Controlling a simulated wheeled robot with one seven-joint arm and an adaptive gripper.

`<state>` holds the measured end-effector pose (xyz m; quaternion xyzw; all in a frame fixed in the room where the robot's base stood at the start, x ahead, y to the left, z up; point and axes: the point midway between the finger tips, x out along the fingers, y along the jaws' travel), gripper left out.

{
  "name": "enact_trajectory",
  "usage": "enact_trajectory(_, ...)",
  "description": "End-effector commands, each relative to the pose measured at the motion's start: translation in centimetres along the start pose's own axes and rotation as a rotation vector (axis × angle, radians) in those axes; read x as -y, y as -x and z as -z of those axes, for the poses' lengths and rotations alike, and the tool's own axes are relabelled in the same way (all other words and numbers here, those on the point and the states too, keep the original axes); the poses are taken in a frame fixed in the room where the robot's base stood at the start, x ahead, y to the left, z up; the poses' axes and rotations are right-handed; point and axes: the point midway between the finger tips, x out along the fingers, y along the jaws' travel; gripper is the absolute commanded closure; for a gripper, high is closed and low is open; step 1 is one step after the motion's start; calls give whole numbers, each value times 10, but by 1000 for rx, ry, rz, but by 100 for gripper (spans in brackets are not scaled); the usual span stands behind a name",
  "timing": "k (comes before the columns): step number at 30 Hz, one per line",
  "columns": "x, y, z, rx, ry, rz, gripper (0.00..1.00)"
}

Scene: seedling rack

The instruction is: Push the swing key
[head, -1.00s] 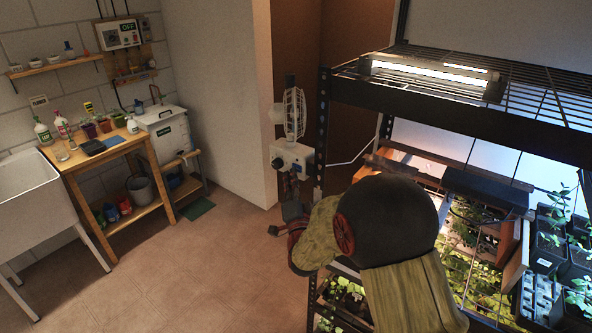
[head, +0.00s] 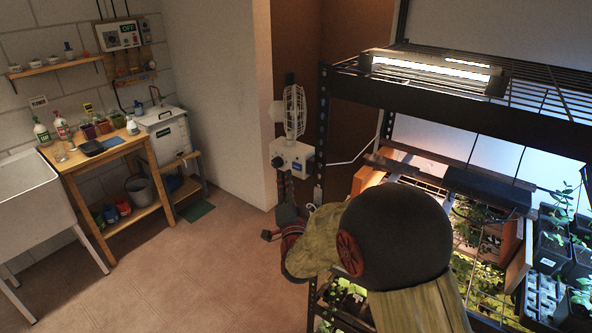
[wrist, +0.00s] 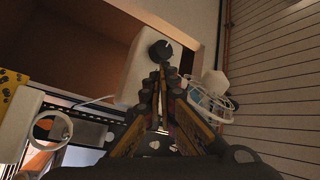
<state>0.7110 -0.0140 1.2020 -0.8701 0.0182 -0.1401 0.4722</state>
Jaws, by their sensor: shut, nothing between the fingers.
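The fan's white control box (head: 291,157) is on the rack's upright post, below the caged fan (head: 294,112). The box has a dark round knob on its face. In the wrist view the box (wrist: 142,72) and black knob (wrist: 160,50) are just beyond my fingertips. My gripper (wrist: 163,70) is shut and empty, its tips just below the knob in the picture. They cover part of the box's face; I cannot tell whether they touch it. I cannot make out the swing key. In the head view my gripper (head: 286,190) is just below the box.
The black rack (head: 321,130) stands close on the right, with a lamp (head: 430,72) and planted trays. A wooden bench (head: 100,150) and white sink (head: 35,195) are at the left. The floor (head: 200,265) between is clear.

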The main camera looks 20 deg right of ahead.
Motion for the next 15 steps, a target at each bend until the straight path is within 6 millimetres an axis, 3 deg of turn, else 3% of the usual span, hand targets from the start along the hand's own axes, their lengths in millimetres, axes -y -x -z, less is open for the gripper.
enact_trajectory(15, 21, 31, -23, 1, 0, 0, 100)
